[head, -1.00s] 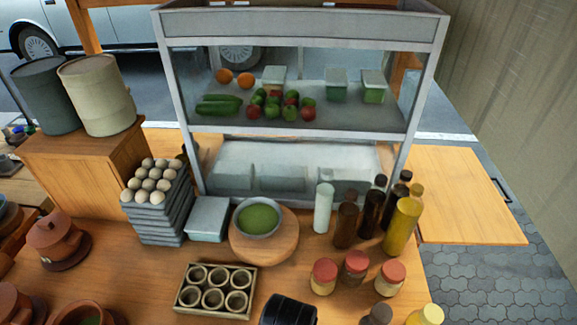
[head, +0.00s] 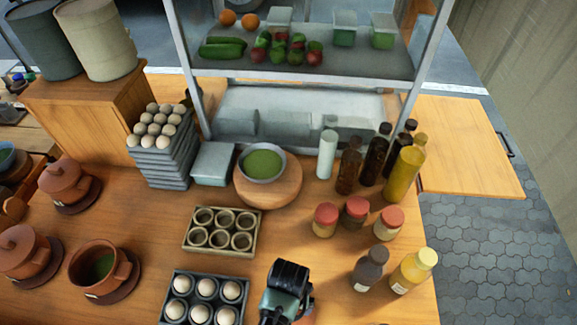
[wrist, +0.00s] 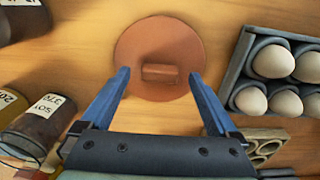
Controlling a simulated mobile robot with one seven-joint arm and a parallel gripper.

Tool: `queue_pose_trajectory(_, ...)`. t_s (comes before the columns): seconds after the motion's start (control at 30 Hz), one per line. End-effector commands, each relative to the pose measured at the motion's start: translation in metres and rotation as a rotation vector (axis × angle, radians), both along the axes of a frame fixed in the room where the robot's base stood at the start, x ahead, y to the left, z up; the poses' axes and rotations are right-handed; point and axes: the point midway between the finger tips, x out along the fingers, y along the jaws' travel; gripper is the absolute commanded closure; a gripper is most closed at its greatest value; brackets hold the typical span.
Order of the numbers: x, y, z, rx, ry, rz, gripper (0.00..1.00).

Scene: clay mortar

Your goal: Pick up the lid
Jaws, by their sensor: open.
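The lid (wrist: 158,45) is a round terracotta disc with a small block handle, lying flat on the wooden table in the wrist view. My gripper (wrist: 159,75) is open and empty over it. Its two blue fingers stand on either side of the handle, apart from it in the picture. How high the fingertips are above the lid I cannot tell. In the head view my gripper (head: 286,285) is at the bottom middle and hides nearly all of the lid; its fingertips are hidden too.
A grey egg tray (head: 205,300) is close at the left, with a cup crate (head: 219,232) behind it. Sauce bottles (head: 370,268) and red-capped jars (head: 355,213) stand at the right. An open clay pot (head: 103,268) with green contents and two lidded pots are at the left.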

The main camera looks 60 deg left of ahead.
Motion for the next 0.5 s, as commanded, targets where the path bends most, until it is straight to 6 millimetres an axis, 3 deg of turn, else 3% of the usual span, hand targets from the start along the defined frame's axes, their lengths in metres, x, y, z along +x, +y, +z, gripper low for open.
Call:
queue_pose_trajectory(0.37,0.0002,-0.0001,-0.0089,0.002,-0.001,-0.001,0.07)
queue_pose_trajectory(0.5,0.0003,-0.0001,-0.0087,0.002,-0.001,-0.001,0.32)
